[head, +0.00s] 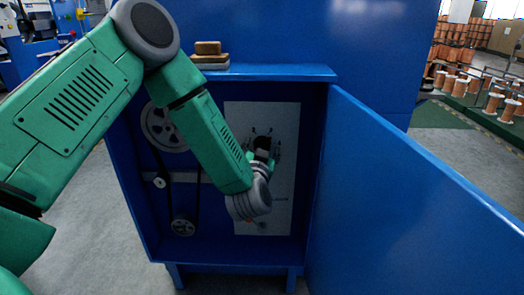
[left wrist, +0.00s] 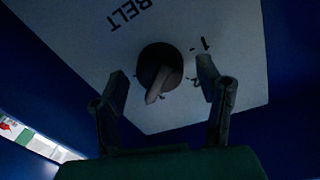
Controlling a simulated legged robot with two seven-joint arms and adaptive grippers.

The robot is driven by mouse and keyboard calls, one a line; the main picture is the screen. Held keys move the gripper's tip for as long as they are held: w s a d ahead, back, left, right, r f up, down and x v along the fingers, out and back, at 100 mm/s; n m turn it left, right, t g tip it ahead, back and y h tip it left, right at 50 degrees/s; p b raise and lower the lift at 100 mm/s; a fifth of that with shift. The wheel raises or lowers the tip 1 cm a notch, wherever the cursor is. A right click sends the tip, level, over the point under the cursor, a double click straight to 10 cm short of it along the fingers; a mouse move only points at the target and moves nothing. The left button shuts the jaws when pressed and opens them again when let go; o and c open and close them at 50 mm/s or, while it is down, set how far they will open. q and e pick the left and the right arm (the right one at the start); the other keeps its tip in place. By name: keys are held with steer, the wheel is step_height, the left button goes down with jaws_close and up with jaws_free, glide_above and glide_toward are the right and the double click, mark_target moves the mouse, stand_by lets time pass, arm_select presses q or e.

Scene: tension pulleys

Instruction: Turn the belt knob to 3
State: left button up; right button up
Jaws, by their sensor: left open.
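The belt knob (left wrist: 160,66) is a round black knob with a raised grey pointer bar, on a pale panel (left wrist: 185,113). The word "BELT" and a "1" mark show on the panel in the left wrist view; no 3 can be read there. My left gripper (left wrist: 161,70) is open, with one finger on each side of the knob; contact cannot be told. In the head view my left gripper (head: 259,158) reaches into the blue cabinet in front of the panel (head: 284,190), and the knob is mostly hidden there. My right gripper is not in view.
The blue cabinet (head: 325,73) is open, its door (head: 400,190) swung out to the right. Pulleys (head: 183,227) with a dark belt sit left of the panel, partly behind my arm. Brown and grey blocks (head: 208,48) lie on top of the cabinet.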

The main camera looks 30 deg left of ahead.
arm_select(q)
steer(key=c, duration=1.2)
steer(key=shift+o, duration=0.2)
steer(key=shift+n+p, duration=0.3)
steer(key=shift+n, duration=0.6)
steer(key=shift+n+y, duration=0.3)
steer(key=shift+n, duration=1)
steer(key=o, duration=1.2)
steer(key=shift+a, duration=0.1)
steer(key=shift+c, duration=0.2)
steer(key=v, duration=1.2)
steer(key=shift+f, duration=0.15)
